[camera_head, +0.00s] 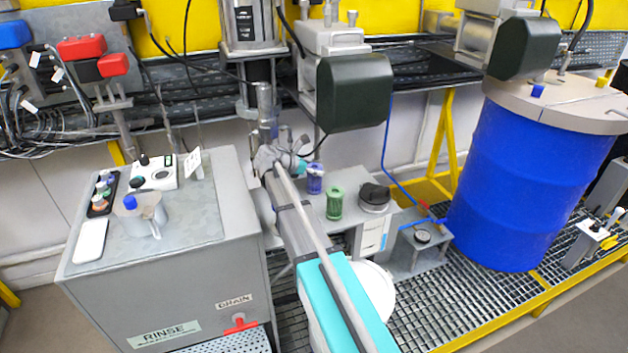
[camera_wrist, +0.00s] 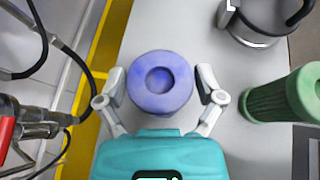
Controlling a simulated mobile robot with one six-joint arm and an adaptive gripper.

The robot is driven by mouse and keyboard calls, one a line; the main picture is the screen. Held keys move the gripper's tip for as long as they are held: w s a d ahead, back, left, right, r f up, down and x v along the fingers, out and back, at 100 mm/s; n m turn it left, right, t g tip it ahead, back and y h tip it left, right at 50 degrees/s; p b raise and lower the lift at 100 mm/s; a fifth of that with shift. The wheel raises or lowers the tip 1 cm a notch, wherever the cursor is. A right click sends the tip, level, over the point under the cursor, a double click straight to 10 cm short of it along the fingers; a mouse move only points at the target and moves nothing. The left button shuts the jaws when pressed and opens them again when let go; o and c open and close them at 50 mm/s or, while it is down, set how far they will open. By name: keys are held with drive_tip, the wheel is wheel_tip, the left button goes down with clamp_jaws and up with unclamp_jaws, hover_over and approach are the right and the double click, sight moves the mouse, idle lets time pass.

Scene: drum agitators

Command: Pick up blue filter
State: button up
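The blue filter (camera_head: 316,180) stands upright on a grey shelf beside the rinse cabinet. In the wrist view the blue filter (camera_wrist: 160,82) is seen from above, with a round hollow in its top. My gripper (camera_wrist: 162,78) is open, with one finger on each side of the filter. A narrow gap shows between each finger and the filter, so it does not appear gripped. In the head view my gripper (camera_head: 283,158) is just left of the filter, partly hidden by my arm.
A ribbed green filter (camera_head: 335,203) stands close by, right of my gripper in the wrist view (camera_wrist: 285,97). A black-lidded metal container (camera_head: 375,197) is further right. The rinse cabinet (camera_head: 225,262) is at left. A dark motor housing (camera_head: 354,92) hangs above the shelf.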

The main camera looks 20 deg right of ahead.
drive_tip(key=c, duration=0.6)
drive_tip(key=shift+r, duration=0.15)
wheel_tip(320, 180, up, 3)
drive_tip(key=p, duration=0.3)
drive_tip(key=s+a+r+p, duration=0.1)
drive_tip(key=s+r+p, duration=0.2)
drive_tip(key=s, duration=0.1)
drive_tip(key=s+a+r+p, duration=0.2)
drive_tip(key=s+r+p, duration=0.1)
drive_tip(key=s, duration=0.2)
drive_tip(key=s+a+r+p, duration=0.1)
drive_tip(key=s+r+p, duration=0.2)
drive_tip(key=s+p, duration=0.1)
drive_tip(key=shift+s+a+r, duration=0.15)
drive_tip(key=shift+a+r, duration=0.05)
drive_tip(key=shift+r, duration=0.15)
